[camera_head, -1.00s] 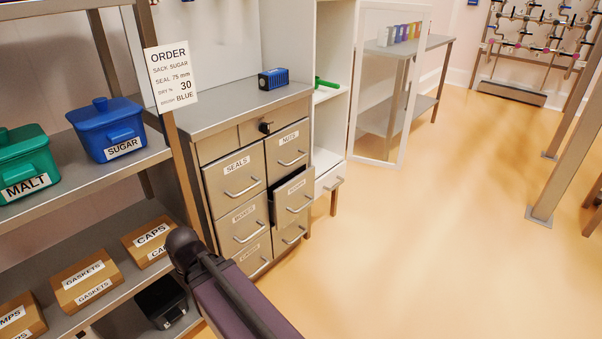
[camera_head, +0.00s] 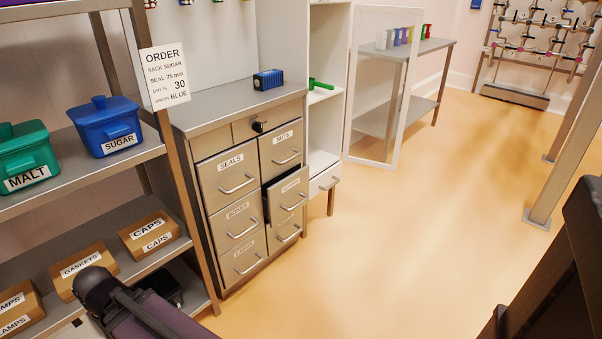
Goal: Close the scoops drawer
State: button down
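The metal drawer cabinet (camera_head: 225,167) stands left of the middle. In its right column, the middle drawer (camera_head: 289,201) is pulled partly out, with a bar handle on its front. Its label is too small to read clearly; by its place between NUTS and the bottom drawer it may be the scoops drawer. The other drawers look shut. My gripper is not in view. A purple and black link of my arm shows at the bottom left, apart from the open drawer.
A shelf at left holds a green MALT tub (camera_head: 24,160), a blue SUGAR tub (camera_head: 103,126) and boxes. A white open door (camera_head: 350,130) stands behind the cabinet. Floor (camera_head: 400,230) in front is clear. A dark object (camera_head: 585,225) fills the lower right edge.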

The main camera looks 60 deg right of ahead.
aim_at(283, 194)
jog(key=u, duration=0.25)
jog(key=k, duration=0.95)
jog(key=z, duration=1.3)
jog(key=i, duration=1)
